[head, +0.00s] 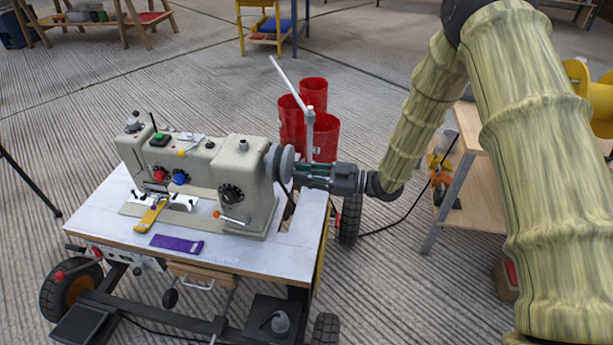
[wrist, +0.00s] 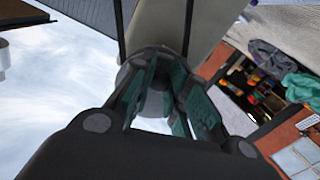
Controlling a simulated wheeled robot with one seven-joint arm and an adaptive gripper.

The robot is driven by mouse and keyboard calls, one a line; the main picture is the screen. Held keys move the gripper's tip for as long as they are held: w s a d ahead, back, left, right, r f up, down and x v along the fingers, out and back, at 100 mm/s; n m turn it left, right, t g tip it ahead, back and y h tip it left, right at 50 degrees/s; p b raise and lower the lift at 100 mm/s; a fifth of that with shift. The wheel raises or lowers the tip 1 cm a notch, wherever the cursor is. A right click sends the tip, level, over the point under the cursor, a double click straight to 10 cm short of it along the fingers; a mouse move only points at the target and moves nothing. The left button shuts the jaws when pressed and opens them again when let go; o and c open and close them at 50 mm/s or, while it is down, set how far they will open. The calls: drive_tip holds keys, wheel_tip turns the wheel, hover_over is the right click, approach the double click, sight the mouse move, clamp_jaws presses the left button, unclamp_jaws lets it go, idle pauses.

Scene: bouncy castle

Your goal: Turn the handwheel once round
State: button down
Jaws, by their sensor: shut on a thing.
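The handwheel (head: 285,162) is a grey disc on the right end of the beige sewing machine (head: 246,172). My gripper (head: 300,174) reaches in from the right, roughly level, and its fingers are shut on the handwheel. In the wrist view my gripper (wrist: 158,88) has dark fingers with green pads around the grey wheel, which is mostly hidden behind them. The beige machine body (wrist: 155,25) rises beyond it.
The machine stands on a white-topped wheeled table (head: 95,215). A yellow tool (head: 151,215) and a purple item (head: 177,244) lie at its front. Red bins (head: 313,95) and a white thread stand (head: 310,128) are behind my gripper. A wooden shelf (head: 470,130) is at right.

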drive_tip(key=n, duration=0.2)
drive_tip(key=w+r+n, duration=0.1)
drive_tip(key=n, duration=0.1)
drive_tip(key=shift+a+n, duration=0.1)
drive_tip(key=shift+n, duration=0.3)
drive_tip(key=shift+w+r+n+b, duration=0.2)
drive_tip(key=shift+n+b, duration=0.1)
drive_tip(key=shift+n, duration=0.85)
drive_tip(key=shift+w+r+n+b, duration=0.2)
drive_tip(key=shift+n+b, duration=0.1)
drive_tip(key=shift+n, duration=0.85)
drive_tip(key=shift+s, duration=0.1)
drive_tip(key=shift+f, duration=0.1)
drive_tip(key=c, duration=1.8)
unclamp_jaws()
drive_tip(key=shift+c, duration=0.2)
drive_tip(key=o, duration=0.5)
drive_tip(key=shift+s, duration=0.15)
drive_tip(key=shift+d, duration=0.2)
